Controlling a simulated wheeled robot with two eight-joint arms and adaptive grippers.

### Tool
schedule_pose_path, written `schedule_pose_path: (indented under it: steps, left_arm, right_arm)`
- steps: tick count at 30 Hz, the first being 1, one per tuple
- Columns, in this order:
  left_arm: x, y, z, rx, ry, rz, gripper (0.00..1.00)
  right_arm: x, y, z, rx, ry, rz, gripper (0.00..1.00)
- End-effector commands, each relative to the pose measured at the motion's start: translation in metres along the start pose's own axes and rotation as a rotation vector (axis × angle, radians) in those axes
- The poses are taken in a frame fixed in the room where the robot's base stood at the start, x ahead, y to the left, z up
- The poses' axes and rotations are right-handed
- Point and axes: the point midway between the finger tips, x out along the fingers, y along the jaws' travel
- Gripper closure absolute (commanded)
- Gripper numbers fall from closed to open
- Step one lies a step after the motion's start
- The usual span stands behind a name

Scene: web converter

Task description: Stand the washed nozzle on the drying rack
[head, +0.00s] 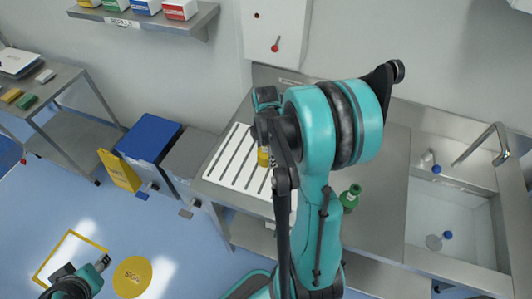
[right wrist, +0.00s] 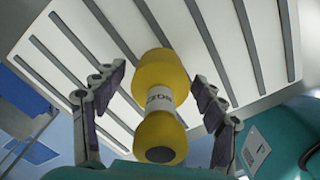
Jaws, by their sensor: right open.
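The nozzle is yellow, with two wide ends and a pale lettered label around its middle. In the right wrist view the nozzle (right wrist: 162,78) lies between the spread fingers of my right gripper (right wrist: 158,82), with gaps on both sides. In the head view the nozzle (head: 263,157) is at the white slotted drying rack (head: 228,160), partly hidden by my right gripper (head: 266,138). It appears to stand on the rack, but its contact is hidden. The rack's dark slots also show in the right wrist view (right wrist: 235,50). My left gripper (head: 84,281) is low at the left, its fingers unclear.
A green bottle (head: 350,197) stands on the steel counter right of my arm. A blue bin (head: 148,137) is left of the counter. A wall shelf (head: 160,20) holds several boxes.

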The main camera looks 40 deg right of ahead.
Motion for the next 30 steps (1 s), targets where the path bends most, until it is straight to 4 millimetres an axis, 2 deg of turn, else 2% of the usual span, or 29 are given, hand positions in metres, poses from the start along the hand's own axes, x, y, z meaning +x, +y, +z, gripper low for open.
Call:
schedule_pose_path:
  steps: [12, 15, 21, 23, 26, 30]
  left_arm:
    - [-0.022, 0.0, -0.016, 0.0, 0.0, 0.0, 0.6]
    - [-0.026, 0.0, -0.018, 0.0, 0.0, 0.0, 0.6]
    - [-0.028, 0.0, -0.02, 0.0, 0.0, 0.0, 0.6]
    - [-0.028, 0.0, -0.02, 0.0, 0.0, 0.0, 0.6]
    - [-0.028, 0.0, -0.02, 0.0, 0.0, 0.0, 0.6]
    - [-0.028, 0.0, -0.02, 0.0, 0.0, 0.0, 0.6]
  right_arm:
    - [-0.087, 0.0, 0.0, 0.0, 0.0, 0.0, 0.29]
    - [-0.104, 0.0, 0.0, 0.0, 0.0, 0.0, 0.29]
    - [-0.121, -0.001, -0.003, 0.012, -0.001, 0.007, 0.29]
    - [-0.126, -0.004, -0.011, 0.045, -0.004, 0.023, 0.29]
    - [-0.136, -0.013, -0.035, 0.169, -0.003, 0.088, 0.29]
    - [-0.152, -0.038, -0.086, 0.458, 0.056, 0.232, 0.29]
